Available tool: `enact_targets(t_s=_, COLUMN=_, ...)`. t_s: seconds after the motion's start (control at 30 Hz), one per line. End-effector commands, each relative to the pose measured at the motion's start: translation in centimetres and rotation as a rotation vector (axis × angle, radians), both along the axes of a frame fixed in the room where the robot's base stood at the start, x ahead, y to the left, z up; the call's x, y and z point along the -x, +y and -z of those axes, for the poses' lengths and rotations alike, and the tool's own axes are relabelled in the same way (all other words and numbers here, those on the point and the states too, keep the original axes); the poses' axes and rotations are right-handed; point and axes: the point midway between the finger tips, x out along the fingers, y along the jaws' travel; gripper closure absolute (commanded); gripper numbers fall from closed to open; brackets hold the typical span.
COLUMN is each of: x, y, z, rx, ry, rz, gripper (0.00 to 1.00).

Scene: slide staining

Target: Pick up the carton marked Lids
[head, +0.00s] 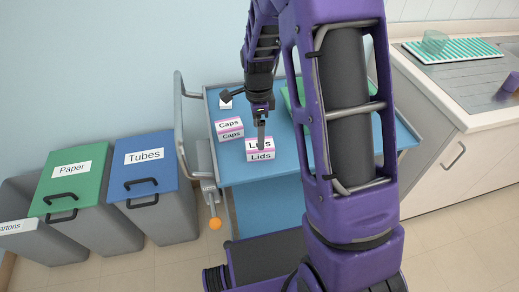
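The carton marked Lids (261,155) is a small white box with a pink band. It sits near the front edge of the blue cart top (238,172). My gripper (262,146) points down at the carton, and its fingers cover part of the word on the carton's top. Whether the fingers touch the carton, and whether they are open or shut, I cannot tell from this view.
A similar carton marked Caps (231,135) stands just left and behind. A small white item (226,104) lies farther back. A green object (287,96) is partly hidden by my arm. The cart's grey handle (184,125) rises at the left. Bins stand left; a counter (465,105) is right.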

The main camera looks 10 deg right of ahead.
Motion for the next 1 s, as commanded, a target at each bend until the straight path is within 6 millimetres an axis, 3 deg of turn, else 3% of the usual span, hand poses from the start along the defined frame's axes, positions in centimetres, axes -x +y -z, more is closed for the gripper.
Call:
enact_targets(t_s=0.1, x=0.0, y=0.0, z=1.8, rx=0.0, ry=0.001, rz=0.0, gripper=0.0)
enact_targets(t_s=0.33, x=-0.1, y=0.0, z=3.3, rx=0.0, ry=0.0, rz=0.001, gripper=0.0)
enact_targets(t_s=0.6, x=-0.3, y=0.2, z=7.1, rx=0.0, ry=0.001, rz=0.001, gripper=0.0)
enact_targets(t_s=0.9, x=-0.3, y=0.2, z=7.6, rx=-0.001, ry=-0.003, rz=0.0, gripper=0.0)
enact_targets(t_s=1.0, x=-0.3, y=0.2, z=7.6, rx=0.0, ry=-0.003, rz=0.0, gripper=0.14)
